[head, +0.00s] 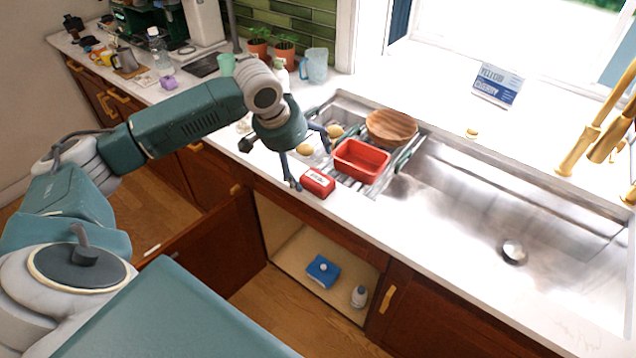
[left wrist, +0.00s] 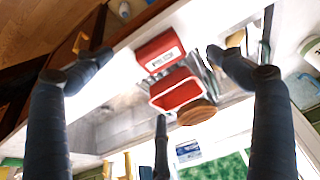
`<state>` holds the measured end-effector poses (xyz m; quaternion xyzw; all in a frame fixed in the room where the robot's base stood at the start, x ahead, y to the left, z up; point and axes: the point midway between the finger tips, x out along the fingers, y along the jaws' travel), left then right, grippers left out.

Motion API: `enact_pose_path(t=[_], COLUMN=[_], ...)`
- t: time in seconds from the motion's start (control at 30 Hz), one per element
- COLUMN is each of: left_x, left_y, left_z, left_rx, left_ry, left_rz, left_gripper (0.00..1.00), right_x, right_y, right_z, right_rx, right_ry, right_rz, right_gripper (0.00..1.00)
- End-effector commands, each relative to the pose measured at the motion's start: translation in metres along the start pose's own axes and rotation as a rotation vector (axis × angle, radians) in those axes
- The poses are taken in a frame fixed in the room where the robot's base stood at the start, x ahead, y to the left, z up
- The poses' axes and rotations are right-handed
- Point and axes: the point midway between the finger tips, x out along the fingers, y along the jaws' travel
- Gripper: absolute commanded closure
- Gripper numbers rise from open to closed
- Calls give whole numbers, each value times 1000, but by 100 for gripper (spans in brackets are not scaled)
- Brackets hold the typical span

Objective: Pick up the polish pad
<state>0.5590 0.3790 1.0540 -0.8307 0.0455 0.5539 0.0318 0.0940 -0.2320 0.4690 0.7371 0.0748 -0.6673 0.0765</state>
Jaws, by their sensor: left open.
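A small red block with a white label (head: 318,182), which I take to be the polish pad, lies on the white counter at the sink's front edge. It also shows in the left wrist view (left wrist: 160,50), upper centre, between the spread fingers. My left gripper (head: 288,160) is open and empty, its fingers pointing down above the counter, just left of and behind the red block in the head view. In the left wrist view the open gripper (left wrist: 158,62) frames the block without visible contact. My right gripper is not in view.
A red tub (head: 361,160) and a wooden bowl (head: 392,127) sit on the rack close behind the block. The steel sink (head: 480,215) lies to the right. Below, an open cabinet holds a blue item (head: 323,270) and a white bottle (head: 359,296). Counter right of the block is clear.

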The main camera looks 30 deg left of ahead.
Motion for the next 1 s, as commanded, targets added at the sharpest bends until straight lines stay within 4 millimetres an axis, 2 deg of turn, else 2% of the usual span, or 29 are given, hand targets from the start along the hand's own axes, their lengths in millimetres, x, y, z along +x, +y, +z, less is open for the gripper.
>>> enact_pose_path(t=[0.3, 0.53, 0.67, 0.8, 1.0], left_x=[44, 61, 80, 99, 106], left_y=[-1, 1, 3, 2, 2], left_z=[-1, -2, -5, -4, -3], left_rx=[-6, -5, -4, -5, -2], left_ry=[-2, -3, -4, -3, -1], left_rz=[2, 1, 2, 1, -1], left_gripper=[6, 6, 6, 6, 6], right_x=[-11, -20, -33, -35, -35], right_y=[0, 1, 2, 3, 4], right_z=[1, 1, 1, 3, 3], right_rx=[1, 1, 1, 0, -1], right_ry=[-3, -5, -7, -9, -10], right_rz=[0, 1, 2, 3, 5], right_gripper=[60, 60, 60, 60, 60])
